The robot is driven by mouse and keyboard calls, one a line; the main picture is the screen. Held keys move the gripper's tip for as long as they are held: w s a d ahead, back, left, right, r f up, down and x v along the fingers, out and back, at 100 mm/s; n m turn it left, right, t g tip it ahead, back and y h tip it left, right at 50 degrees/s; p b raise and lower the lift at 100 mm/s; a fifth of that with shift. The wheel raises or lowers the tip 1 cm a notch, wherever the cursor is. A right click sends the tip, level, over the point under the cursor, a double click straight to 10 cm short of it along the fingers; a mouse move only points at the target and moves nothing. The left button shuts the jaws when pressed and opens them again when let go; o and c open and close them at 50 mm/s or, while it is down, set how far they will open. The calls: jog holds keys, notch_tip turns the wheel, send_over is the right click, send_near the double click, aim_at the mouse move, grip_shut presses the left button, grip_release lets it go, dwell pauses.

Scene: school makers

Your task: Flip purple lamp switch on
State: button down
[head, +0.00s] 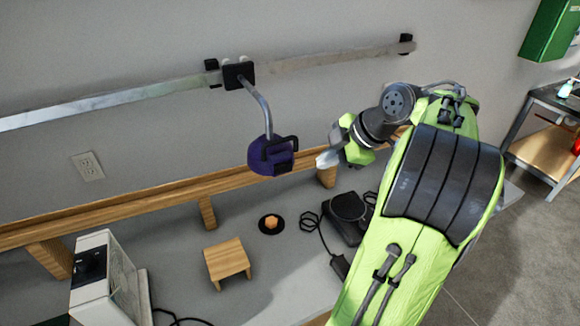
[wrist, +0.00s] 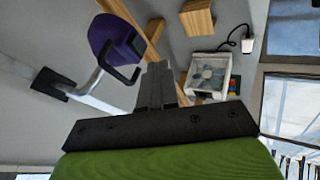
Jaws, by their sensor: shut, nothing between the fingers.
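The purple lamp (head: 268,160) hangs from a bent grey arm on a wall rail, with a black bracket on its right side. It also shows in the wrist view (wrist: 105,34), left of my fingers. I cannot make out its switch or whether it is lit. My gripper (head: 326,159) is shut and empty, a short gap to the right of the lamp at about its height. Its closed fingers show in the wrist view (wrist: 156,72), pointing past the lamp's side and apart from it in the picture.
The metal rail (head: 310,60) runs along the wall above. A wooden ledge (head: 140,202) runs below the lamp. A small wooden stand (head: 228,258), a black device (head: 346,212) and a white machine (head: 100,284) stand on the grey worktop. Open air surrounds the lamp's front.

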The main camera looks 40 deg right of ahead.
aim_at(284, 169)
jog(key=shift+f, duration=0.1)
jog(key=w+f+b, duration=0.1)
jog(key=w+f, duration=0.7)
jog(key=w, duration=0.1)
jog(key=shift+w, duration=0.25)
jog(key=shift+d+r, duration=0.1)
